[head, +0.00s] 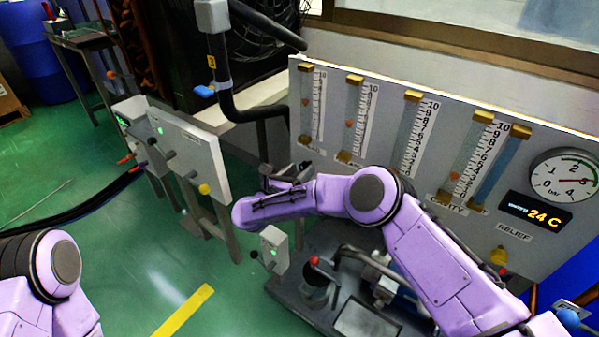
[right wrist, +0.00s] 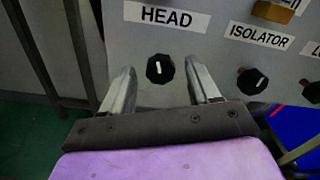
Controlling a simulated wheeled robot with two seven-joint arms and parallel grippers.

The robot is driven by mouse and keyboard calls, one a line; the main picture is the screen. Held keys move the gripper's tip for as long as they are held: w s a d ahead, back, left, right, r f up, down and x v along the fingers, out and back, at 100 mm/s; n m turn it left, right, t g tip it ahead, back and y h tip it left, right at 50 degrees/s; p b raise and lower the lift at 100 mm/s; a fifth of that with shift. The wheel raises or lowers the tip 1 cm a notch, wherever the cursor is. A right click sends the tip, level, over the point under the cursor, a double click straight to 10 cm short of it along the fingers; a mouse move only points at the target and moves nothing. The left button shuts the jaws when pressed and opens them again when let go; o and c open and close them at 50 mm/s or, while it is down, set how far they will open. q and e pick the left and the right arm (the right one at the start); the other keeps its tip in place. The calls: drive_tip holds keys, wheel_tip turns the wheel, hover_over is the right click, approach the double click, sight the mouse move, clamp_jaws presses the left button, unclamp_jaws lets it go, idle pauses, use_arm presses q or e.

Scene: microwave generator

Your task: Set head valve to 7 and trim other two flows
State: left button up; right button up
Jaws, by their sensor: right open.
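The HEAD valve is a black knob (right wrist: 160,69) with a near-upright white mark, below the HEAD label (right wrist: 167,16) in the right wrist view. My right gripper (right wrist: 161,79) is open, its fingers either side of this knob; contact cannot be told. The ISOLATOR knob (right wrist: 252,81) is to its right. In the head view, my right gripper (head: 284,178) is at the panel's lower left and the HEAD knob cannot be made out. Several flow tubes stand above: the leftmost tube (head: 307,110) and second tube (head: 350,118) have orange floats; another tube (head: 410,140) stands further right. My left gripper is out of view.
A pressure gauge (head: 564,180) and a 24 C display (head: 536,212) are at the panel's right. A pump unit (head: 330,285) stands below my right arm. A white box (head: 190,150) with knobs is at left. Green floor (head: 120,235) is open in front.

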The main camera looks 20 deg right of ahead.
drive_tip(key=shift+w+d, duration=0.25)
drive_tip(key=shift+d, duration=0.05)
drive_tip(key=shift+c, duration=0.3)
drive_tip(key=c, duration=1)
drive_tip(key=shift+a+n, duration=0.1)
drive_tip(key=shift+n, duration=1.4)
drive_tip(key=o, duration=1.1)
drive_tip(key=shift+c, duration=0.2)
